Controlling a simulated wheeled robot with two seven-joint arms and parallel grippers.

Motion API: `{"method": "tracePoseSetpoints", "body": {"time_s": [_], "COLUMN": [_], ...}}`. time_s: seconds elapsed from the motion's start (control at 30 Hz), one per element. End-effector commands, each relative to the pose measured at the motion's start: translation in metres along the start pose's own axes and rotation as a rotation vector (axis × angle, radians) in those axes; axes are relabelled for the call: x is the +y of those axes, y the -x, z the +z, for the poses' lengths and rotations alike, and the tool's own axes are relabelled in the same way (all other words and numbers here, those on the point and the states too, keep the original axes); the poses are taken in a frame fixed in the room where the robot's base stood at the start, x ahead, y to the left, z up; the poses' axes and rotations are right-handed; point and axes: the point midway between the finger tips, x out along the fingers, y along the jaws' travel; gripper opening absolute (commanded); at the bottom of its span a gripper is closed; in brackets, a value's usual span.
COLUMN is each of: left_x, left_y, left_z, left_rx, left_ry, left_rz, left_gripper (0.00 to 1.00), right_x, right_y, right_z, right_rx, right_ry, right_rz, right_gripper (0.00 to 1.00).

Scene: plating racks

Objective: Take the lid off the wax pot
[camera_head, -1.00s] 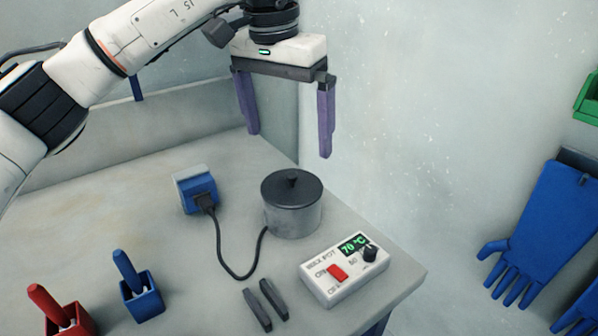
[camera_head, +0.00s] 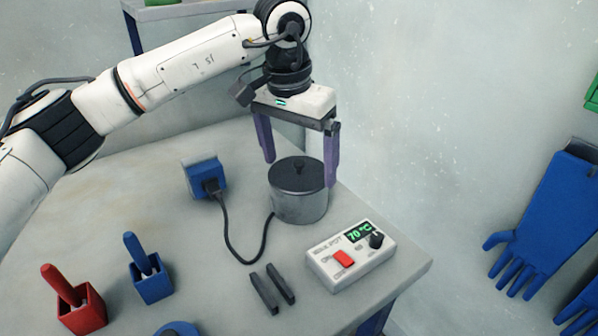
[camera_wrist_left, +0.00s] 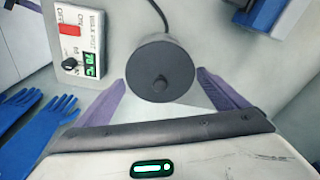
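The wax pot (camera_head: 300,207) is a grey metal cylinder standing upright near the table's back right edge. I cannot tell whether the fingers touch the pot. My right gripper is not in view.
A white control box (camera_head: 350,262) reads 70 °C. Two dark bars (camera_head: 272,288) lie beside it. A blue box (camera_head: 205,178) has a cable plugged in. Red (camera_head: 84,312) and blue (camera_head: 152,285) holders stand front left. Blue gloves (camera_head: 545,215) hang at right.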

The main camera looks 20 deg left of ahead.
Motion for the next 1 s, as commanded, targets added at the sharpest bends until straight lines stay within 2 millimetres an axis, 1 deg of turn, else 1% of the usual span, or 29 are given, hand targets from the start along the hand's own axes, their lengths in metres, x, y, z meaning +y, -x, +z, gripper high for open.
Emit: {"method": "tracePoseSetpoints", "body": {"time_s": [0.03, 0.13, 0.37, 0.47, 0.57, 0.8, 0.9, 1.0], "left_x": [0.0, 0.0, 0.0, 0.0, 0.0, 0.0, 0.0, 0.0], "left_y": [0.0, 0.0, 0.002, 0.009, 0.024, 0.073, 0.087, 0.096], "left_z": [0.0, 0.0, 0.0, -0.002, -0.005, -0.012, -0.014, -0.015], "left_rx": [0.0, 0.0, 0.001, 0.003, 0.005, 0.004, 0.003, 0.002], "left_ry": [0.0, 0.0, 0.0, 0.0, 0.0, 0.001, 0.001, 0.001], "left_rz": [0.0, 0.0, 0.0, -0.001, -0.001, 0.0, -0.001, -0.001], "left_gripper": [0.83, 0.66, 0.66, 0.66, 0.66, 0.66, 0.66, 0.66], "right_x": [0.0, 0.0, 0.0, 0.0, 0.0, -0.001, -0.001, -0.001], "right_y": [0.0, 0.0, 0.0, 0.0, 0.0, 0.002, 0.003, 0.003], "right_z": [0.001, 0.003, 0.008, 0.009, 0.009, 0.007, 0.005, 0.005], "right_rx": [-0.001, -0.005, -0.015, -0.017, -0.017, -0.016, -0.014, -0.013], "right_ry": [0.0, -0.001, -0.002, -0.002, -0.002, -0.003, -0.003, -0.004], "right_rz": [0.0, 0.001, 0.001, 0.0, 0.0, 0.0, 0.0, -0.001], "right_gripper": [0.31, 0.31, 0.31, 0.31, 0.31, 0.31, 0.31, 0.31]}}
